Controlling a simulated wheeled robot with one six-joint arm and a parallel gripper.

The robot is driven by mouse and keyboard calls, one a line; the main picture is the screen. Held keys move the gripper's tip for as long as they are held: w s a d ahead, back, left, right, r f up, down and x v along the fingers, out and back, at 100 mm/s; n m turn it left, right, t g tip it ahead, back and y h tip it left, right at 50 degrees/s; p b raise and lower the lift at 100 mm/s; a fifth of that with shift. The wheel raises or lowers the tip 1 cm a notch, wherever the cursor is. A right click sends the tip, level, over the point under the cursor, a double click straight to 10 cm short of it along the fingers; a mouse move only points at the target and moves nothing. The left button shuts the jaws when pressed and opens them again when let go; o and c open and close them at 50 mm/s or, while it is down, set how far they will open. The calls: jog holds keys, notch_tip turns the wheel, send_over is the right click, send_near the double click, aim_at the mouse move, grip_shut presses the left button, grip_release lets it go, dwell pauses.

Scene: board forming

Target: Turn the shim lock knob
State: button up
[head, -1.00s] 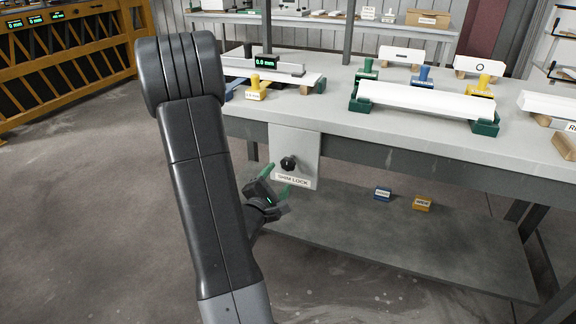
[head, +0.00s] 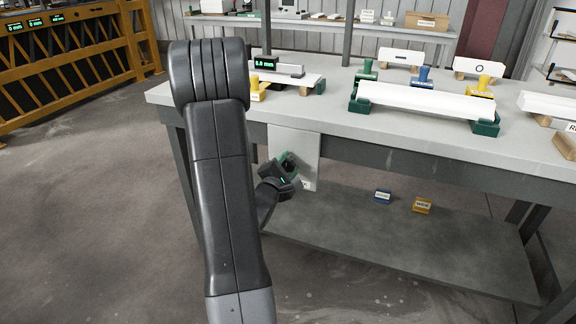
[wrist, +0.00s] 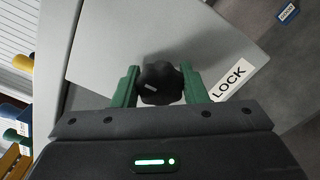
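The shim lock knob is a black lobed knob with a small white mark, and it shows in the wrist view (wrist: 160,84). It sits on a light grey panel (head: 307,148) under the front of the bench. My gripper (wrist: 157,86) has its two green fingers on either side of the knob. A small gap seems to show at the left finger; whether either finger touches the knob I cannot tell. In the head view my gripper (head: 290,164) hides the knob and most of its label. The label (wrist: 231,80) shows "LOCK" in the wrist view.
The bench top (head: 330,108) overhangs the panel. A long white board (head: 425,101) rests in green supports on it. Floor to the left is clear.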

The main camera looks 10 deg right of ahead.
jog(key=c, duration=0.4)
jog(key=shift+o, duration=0.2)
jog(key=m+b, duration=0.1)
jog(key=m, duration=0.2)
jog(key=shift+f+m, duration=0.1)
jog(key=shift+m, duration=0.3)
jog(key=m+b, duration=0.2)
jog(key=m, duration=0.2)
jog(key=shift+m, duration=0.3)
jog(key=m+b, duration=0.2)
jog(key=m, duration=0.2)
jog(key=shift+f, duration=0.1)
jog(key=shift+m+b, duration=1.1)
jog(key=shift+m, duration=1.7)
